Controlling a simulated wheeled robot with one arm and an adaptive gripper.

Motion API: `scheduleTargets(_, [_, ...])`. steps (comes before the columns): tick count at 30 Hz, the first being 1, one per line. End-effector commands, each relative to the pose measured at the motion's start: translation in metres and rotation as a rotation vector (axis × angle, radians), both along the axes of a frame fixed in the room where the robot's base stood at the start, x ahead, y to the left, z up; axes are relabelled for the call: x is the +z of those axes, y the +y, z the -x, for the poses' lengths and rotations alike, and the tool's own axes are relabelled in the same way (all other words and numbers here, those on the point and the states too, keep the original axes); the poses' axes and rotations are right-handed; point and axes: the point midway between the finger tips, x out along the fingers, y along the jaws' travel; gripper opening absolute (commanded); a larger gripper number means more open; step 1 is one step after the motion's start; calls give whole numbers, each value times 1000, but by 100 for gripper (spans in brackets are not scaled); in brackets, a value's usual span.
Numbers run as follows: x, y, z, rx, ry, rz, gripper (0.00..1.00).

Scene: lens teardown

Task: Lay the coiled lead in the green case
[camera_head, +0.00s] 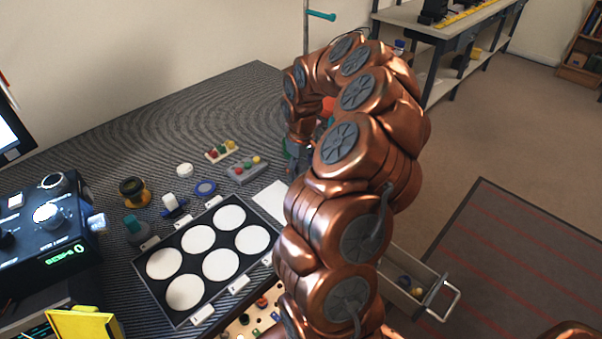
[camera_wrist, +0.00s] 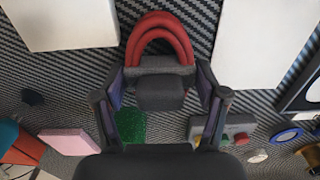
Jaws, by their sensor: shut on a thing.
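A coiled red lead (camera_wrist: 158,38) is in the wrist view, its loops sticking out ahead of the fingertips with a grey band across their base. My gripper (camera_wrist: 160,80) is shut on it, one finger on each side. In the head view my gripper (camera_head: 296,165) is mostly behind my arm, over the back right of the bench, and the lead cannot be made out. A green, rough-textured thing (camera_wrist: 131,125) shows low in the wrist view, partly behind my left finger. I cannot tell if it is the green case.
A pink block (camera_wrist: 68,141) and white sheets (camera_wrist: 262,40) lie near my gripper. A drawer (camera_head: 437,300) stands open at the right.

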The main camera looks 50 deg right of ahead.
Motion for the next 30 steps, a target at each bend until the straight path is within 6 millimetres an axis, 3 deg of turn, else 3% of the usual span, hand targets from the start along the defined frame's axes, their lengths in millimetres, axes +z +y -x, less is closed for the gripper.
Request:
scheduleTargets(4, [0,0,0,0,0,0,33])
scheduleTargets(5, [0,0,0,0,0,0,27])
scheduleTargets(14, [5,0,0,0,0,1,27])
scheduleTargets(24, [34,-1,-1,-2,-1,2,27])
scheduleTargets(30, [36,2,15,-1,-1,-1,27])
